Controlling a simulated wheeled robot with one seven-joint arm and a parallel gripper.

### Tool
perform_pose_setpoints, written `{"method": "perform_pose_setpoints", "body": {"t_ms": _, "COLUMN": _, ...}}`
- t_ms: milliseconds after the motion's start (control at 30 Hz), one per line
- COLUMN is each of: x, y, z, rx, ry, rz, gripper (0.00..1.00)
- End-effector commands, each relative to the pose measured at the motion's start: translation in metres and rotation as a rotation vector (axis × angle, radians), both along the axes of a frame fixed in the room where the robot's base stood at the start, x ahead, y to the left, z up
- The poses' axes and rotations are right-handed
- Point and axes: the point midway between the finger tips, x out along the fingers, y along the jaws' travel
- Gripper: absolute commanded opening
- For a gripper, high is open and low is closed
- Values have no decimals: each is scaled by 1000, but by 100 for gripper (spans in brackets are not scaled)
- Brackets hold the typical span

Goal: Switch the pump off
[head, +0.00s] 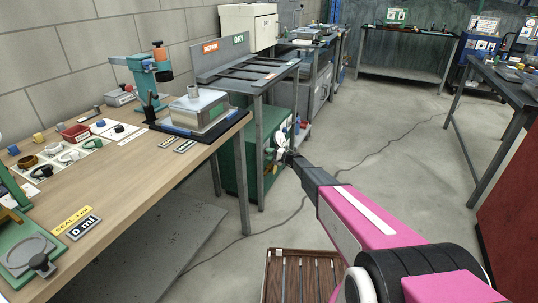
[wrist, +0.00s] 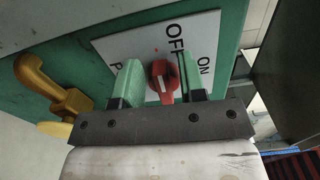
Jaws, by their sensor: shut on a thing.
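The red rotary knob (wrist: 162,80) sits on a white label plate (wrist: 140,48) marked OFF at the top and ON at the right. A label starting with P at the left is partly hidden. The plate is on the green pump cabinet (wrist: 60,22), which stands under the steel rack in the head view (head: 238,155). My gripper (wrist: 161,82) has its green fingers on either side of the knob, shut on it. A pale line shows on the knob, but I cannot tell which label it points at. In the head view my gripper (head: 286,155) hides the knob.
A yellow lever handle (wrist: 52,85) is left of my gripper. The steel rack's legs (head: 264,150) stand close by my arm. A wooden bench (head: 150,160) is at left. A slatted crate (head: 300,258) and a cable (head: 310,190) lie on the floor.

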Motion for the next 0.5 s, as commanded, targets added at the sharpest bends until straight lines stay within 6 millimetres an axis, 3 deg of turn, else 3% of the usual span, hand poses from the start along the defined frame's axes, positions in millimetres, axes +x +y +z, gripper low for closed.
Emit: {"method": "perform_pose_setpoints", "body": {"t_ms": 500, "x": -1, "y": 0, "z": -3, "rx": -27, "ry": -70, "rz": 2, "gripper": 14}}
